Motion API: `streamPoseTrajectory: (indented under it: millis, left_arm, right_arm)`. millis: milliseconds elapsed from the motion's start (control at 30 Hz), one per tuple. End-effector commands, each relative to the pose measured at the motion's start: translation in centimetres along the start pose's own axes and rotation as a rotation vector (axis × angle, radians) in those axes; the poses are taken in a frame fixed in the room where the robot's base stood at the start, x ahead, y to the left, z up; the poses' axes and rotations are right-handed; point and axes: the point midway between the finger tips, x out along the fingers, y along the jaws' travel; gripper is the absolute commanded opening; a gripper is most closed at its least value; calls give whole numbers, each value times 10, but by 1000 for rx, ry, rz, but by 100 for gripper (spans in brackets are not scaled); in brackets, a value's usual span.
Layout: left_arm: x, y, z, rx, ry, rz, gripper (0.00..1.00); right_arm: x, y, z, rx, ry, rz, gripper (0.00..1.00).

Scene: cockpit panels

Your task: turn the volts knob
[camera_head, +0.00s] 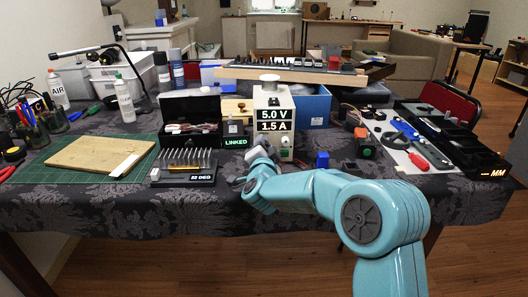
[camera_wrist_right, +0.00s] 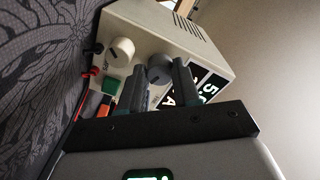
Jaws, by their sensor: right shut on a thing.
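The pale power supply (camera_head: 283,101) stands on the table, its display reading 5.0 V and 1.5 A. In the right wrist view its case (camera_wrist_right: 190,38) is tilted, with the display partly hidden by a finger. My right gripper (camera_wrist_right: 157,86) is at its front, with its fingers on either side of a grey knob (camera_wrist_right: 160,68) and shut on it. The knob's label is too small to read. A white knob (camera_wrist_right: 121,51) sits beside it, free. In the head view my right gripper (camera_head: 256,150) hides the grey knob. My left gripper is not in view.
Red and green plugs (camera_wrist_right: 110,86) are below the knobs. A tool tray (camera_head: 455,140) lies at right.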

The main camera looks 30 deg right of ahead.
Motion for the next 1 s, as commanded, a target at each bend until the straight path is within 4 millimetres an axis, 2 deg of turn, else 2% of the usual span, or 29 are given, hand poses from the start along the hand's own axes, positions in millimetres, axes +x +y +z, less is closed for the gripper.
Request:
streamPoseTrajectory:
  millis: [33, 400, 700, 1000]
  left_arm:
    - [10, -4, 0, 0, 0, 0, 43]
    - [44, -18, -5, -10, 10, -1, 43]
    - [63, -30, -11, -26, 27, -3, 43]
    - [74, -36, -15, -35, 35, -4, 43]
  right_arm:
    - [0, 4, 3, 38, -1, -1, 1]
    - [0, 4, 3, 384, -14, 12, 1]
    - [0, 3, 2, 640, -25, 23, 1]
    - [0, 1, 1, 811, -32, 29, 1]
